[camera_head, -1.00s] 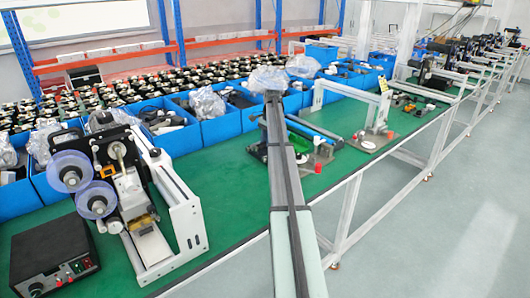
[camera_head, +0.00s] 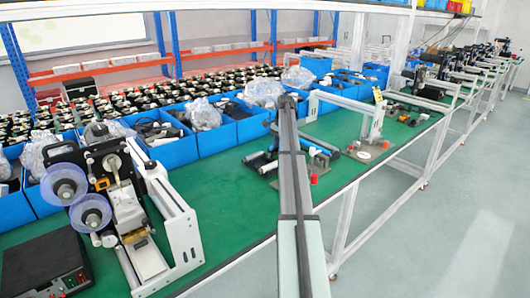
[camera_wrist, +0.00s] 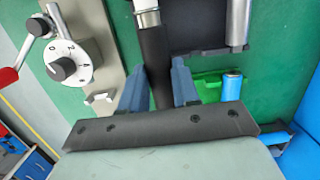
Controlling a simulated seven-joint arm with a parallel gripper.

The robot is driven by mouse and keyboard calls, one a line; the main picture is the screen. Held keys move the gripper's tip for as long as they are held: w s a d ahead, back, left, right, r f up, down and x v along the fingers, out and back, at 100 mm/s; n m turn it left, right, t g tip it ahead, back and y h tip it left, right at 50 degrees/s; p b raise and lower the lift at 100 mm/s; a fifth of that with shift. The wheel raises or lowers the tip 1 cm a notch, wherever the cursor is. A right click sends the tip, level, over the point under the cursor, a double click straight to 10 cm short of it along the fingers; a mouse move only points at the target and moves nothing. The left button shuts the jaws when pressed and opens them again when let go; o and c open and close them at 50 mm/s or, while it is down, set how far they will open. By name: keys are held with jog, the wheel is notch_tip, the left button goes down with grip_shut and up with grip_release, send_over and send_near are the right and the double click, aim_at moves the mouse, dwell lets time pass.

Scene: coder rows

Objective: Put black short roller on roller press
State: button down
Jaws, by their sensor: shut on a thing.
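In the wrist view my gripper (camera_wrist: 158,88) has its two dark blue fingers closed around a black roller (camera_wrist: 157,62). The roller has a pale metal end piece at the top of the picture, and its lower end is hidden behind the dark bracket of my wrist. Left of it is a grey metal plate (camera_wrist: 98,35) with a numbered dial and a red-handled crank, seemingly part of the roller press. In the head view my arm hides the gripper. A small metal fixture with a red knob (camera_head: 313,178) shows just right of my arm.
A blue roller (camera_wrist: 232,85) and a metal cylinder (camera_wrist: 238,22) lie right of the gripper. Blue bins (camera_head: 175,148) line the back of the green table (camera_head: 232,205). A labelling machine (camera_head: 120,195) stands at left, a white frame (camera_head: 345,101) at right.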

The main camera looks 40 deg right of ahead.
jog(key=shift+s+d+f, duration=0.25)
jog(key=shift+s+d, duration=1.3)
jog(key=shift+s, duration=0.55)
jog(key=shift+s+d+f, duration=0.25)
jog(key=shift+s+d, duration=1.25)
jog(key=shift+s, duration=0.6)
jog(key=shift+s+d+f, duration=0.25)
jog(key=shift+s+d, duration=1.3)
jog(key=shift+s, duration=0.55)
jog(key=shift+a+f, duration=0.1)
jog(key=shift+f, duration=0.05)
jog(key=shift+f, duration=0.7)
jog(key=shift+f, duration=0.15)
jog(key=shift+f, duration=0.2)
jog(key=shift+f, duration=0.2)
jog(key=shift+f, duration=0.2)
